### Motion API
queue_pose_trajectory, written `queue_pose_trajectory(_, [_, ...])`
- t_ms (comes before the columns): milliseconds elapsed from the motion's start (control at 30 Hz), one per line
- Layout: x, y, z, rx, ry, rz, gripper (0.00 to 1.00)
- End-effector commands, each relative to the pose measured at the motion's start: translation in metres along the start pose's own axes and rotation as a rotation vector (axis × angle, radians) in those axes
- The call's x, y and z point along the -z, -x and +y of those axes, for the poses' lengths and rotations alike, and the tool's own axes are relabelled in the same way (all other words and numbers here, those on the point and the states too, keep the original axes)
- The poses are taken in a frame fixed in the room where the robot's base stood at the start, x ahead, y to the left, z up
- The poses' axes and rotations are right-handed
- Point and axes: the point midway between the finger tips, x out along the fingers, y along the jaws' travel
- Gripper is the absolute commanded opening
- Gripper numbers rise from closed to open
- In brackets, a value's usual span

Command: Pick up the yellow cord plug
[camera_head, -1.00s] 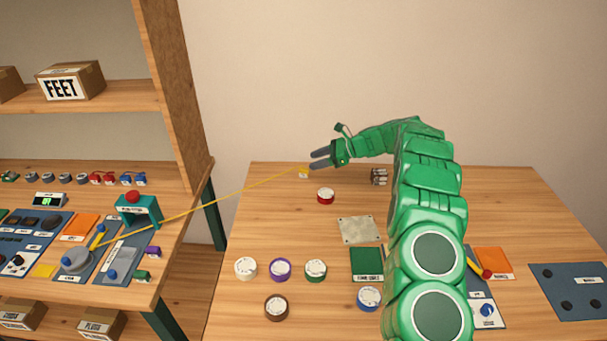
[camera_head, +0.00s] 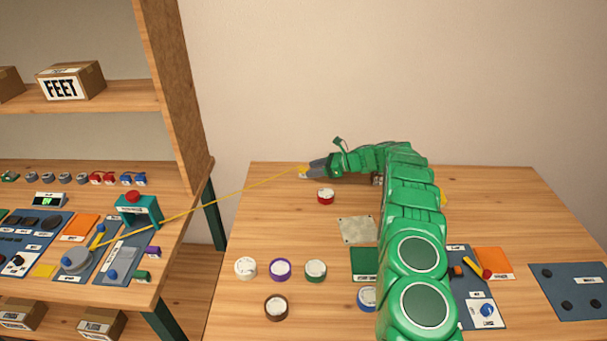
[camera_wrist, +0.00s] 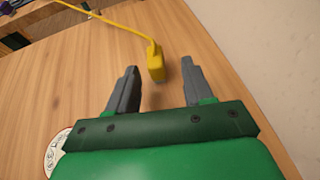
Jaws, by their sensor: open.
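The yellow cord plug (camera_wrist: 156,64) lies near the back left corner of the right table, with its yellow cord running off to the left. In the head view the plug (camera_head: 303,170) is small, right at the tips of my gripper (camera_head: 313,171). In the wrist view my gripper (camera_wrist: 158,82) is open, its two grey fingers on either side of the plug's near end.
The cord (camera_head: 225,201) stretches taut across the gap to a grey dial (camera_head: 76,260) on the left bench. A red-rimmed disc (camera_head: 325,196) lies just in front of my gripper. The wall (camera_wrist: 270,45) rises close on the right in the wrist view.

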Motion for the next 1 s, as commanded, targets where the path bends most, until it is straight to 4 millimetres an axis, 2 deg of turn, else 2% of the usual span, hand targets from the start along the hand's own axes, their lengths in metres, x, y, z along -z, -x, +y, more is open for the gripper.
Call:
queue_pose_trajectory(367, [0.002, -0.044, 0.006, -0.002, 0.000, 0.001, 0.51])
queue_pose_trajectory(633, [0.001, -0.048, 0.005, 0.000, 0.000, 0.001, 0.51])
queue_pose_trajectory(900, [0.001, -0.047, 0.005, 0.000, 0.000, 0.001, 0.11])
queue_pose_trajectory(1000, [0.001, -0.047, 0.005, 0.000, 0.000, 0.001, 0.00])
